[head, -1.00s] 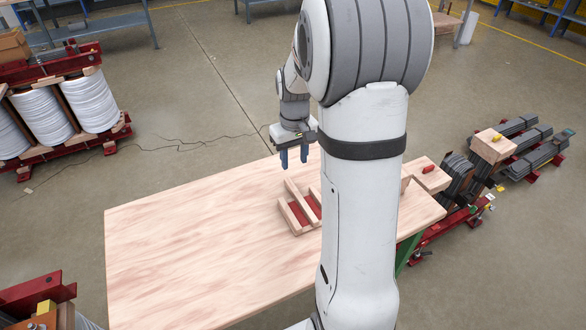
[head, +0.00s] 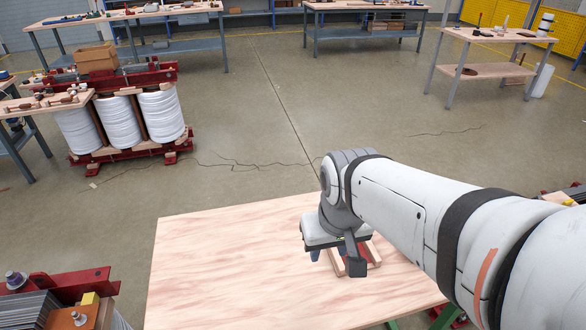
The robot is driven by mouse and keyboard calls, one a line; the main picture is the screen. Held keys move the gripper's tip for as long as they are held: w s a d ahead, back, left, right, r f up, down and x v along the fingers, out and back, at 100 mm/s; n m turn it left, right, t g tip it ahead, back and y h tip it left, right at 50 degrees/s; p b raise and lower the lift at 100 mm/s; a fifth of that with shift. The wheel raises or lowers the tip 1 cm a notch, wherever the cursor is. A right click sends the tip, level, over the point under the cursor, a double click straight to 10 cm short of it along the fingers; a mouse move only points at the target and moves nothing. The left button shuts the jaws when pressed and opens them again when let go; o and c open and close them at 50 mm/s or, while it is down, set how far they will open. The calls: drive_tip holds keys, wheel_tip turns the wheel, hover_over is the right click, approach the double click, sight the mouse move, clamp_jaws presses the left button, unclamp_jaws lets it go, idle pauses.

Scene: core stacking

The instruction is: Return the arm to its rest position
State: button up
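My gripper (head: 336,262) hangs fingers down at the end of my arm, over the right part of the wooden table (head: 230,265). Its two dark fingers stand apart, and I see nothing between them that it holds. Behind the fingers, a pale wooden frame with a red floor (head: 373,253) rests on the table, mostly covered by the gripper. My white arm reaches in from the lower right and hides the right end of the table.
A transformer with white coils (head: 120,122) stands on the floor at left. Part of another unit (head: 75,315) is at lower left. Workbenches (head: 370,6) line the back. The left of the table is bare, and the floor behind it is mostly clear.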

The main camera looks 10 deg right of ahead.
wheel_tip(320, 180, up, 6)
drive_tip(key=p, duration=0.5)
drive_tip(key=shift+s+p, duration=0.15)
drive_tip(key=shift+p, duration=0.15)
